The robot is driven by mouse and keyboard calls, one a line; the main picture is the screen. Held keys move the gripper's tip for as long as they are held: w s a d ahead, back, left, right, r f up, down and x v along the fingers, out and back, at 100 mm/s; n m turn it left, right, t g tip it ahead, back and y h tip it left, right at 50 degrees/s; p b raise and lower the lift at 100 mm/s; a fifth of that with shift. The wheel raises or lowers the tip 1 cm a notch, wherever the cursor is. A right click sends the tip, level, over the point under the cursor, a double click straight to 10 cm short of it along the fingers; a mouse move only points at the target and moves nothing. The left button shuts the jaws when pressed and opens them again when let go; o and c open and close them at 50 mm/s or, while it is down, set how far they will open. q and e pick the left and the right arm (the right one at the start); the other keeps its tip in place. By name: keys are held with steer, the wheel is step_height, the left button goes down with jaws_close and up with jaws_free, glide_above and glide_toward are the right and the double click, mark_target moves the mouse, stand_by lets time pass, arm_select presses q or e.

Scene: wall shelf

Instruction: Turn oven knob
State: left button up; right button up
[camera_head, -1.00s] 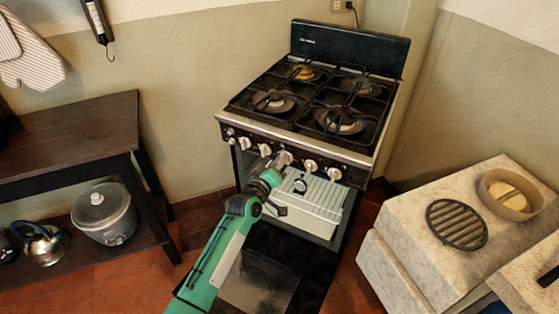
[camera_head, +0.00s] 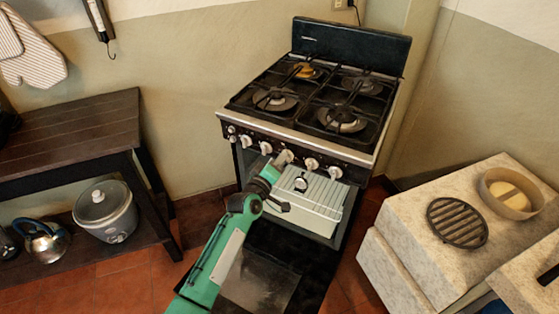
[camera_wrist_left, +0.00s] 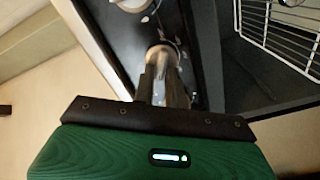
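The black oven (camera_head: 345,152) stands against the back wall, with a row of white knobs along its front panel. My left gripper (camera_head: 285,160) comes up from below and its fingertips are at a middle knob, largely covering it. In the left wrist view the gripper fingers (camera_wrist_left: 165,80) look close together, with a white round knob (camera_wrist_left: 162,55) right at their tips. I cannot tell whether the fingers press on its sides. A white knob (camera_head: 266,147) to the left and another (camera_head: 311,164) to the right are clear of the gripper. My right gripper is not in view.
The oven front is open below the panel, with a wire rack (camera_head: 318,190) inside. A dark wooden table (camera_head: 70,130) stands left, with a rice cooker (camera_head: 105,212) on its lower shelf. A stone counter (camera_head: 395,225) stands right.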

arm_select(q)
steer(key=o, duration=0.3)
steer(key=shift+s, duration=0.1)
steer(key=v, duration=1.3)
steer(key=shift+s, duration=0.3)
steer(key=shift+a, duration=0.15)
steer(key=shift+c, duration=0.2)
jaws_close()
stand_by(0.8)
